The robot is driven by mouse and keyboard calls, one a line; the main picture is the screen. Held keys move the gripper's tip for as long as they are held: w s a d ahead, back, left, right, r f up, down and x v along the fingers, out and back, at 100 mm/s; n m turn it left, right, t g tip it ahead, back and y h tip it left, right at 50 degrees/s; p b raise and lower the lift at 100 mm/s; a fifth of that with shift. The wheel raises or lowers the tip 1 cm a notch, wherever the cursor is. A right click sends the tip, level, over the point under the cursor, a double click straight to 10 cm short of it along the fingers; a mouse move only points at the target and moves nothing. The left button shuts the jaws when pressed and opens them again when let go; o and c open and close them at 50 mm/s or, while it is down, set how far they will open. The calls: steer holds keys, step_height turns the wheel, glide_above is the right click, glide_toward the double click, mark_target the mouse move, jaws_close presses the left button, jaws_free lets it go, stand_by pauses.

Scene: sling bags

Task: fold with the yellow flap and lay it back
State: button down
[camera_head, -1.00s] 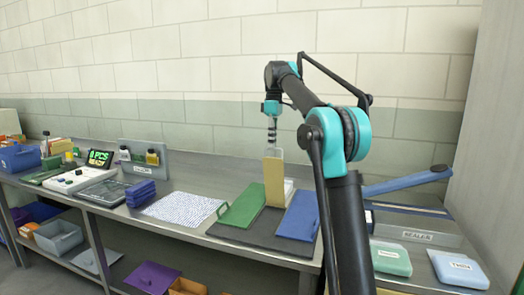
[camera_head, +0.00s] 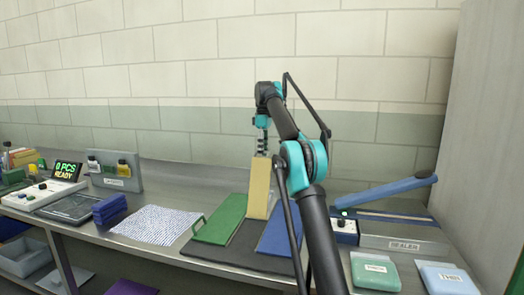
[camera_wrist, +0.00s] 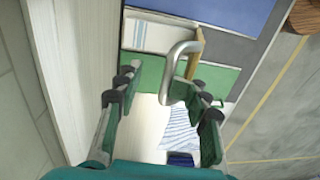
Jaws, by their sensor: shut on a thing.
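The yellow flap (camera_head: 259,188) stands about upright on the dark folding board (camera_head: 228,256). My gripper (camera_head: 262,148) is at its top edge, shut on its metal handle; the handle loop (camera_wrist: 178,66) shows between the fingers (camera_wrist: 166,100) in the wrist view. The flap appears there nearly edge-on (camera_wrist: 196,50). The green flap (camera_head: 219,218) lies flat on the left of the board, and the blue flap (camera_head: 276,234) lies on the right, partly hidden by my arm. A pale striped piece (camera_wrist: 150,36) lies beside the yellow flap in the wrist view.
A white patterned sheet (camera_head: 158,225) and blue blocks (camera_head: 110,208) lie left of the board. A sealer (camera_head: 403,243) with a raised blue lever (camera_head: 385,193) stands at the right, behind green (camera_head: 375,272) and pale blue (camera_head: 445,278) cases. A wall runs close behind the bench.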

steer(key=shift+w+d+f, duration=0.3)
steer(key=shift+w, duration=0.35)
steer(key=c, duration=1.3)
jaws_free()
steer(key=shift+c, duration=0.2)
steer(key=shift+o, duration=0.6)
steer(key=shift+w+f, duration=0.15)
steer(key=shift+w, duration=0.05)
steer(key=shift+s, duration=0.1)
steer(key=shift+c, duration=0.4)
steer(key=shift+s+a, duration=0.1)
steer(key=shift+a, duration=0.1)
steer(key=shift+c, duration=0.6)
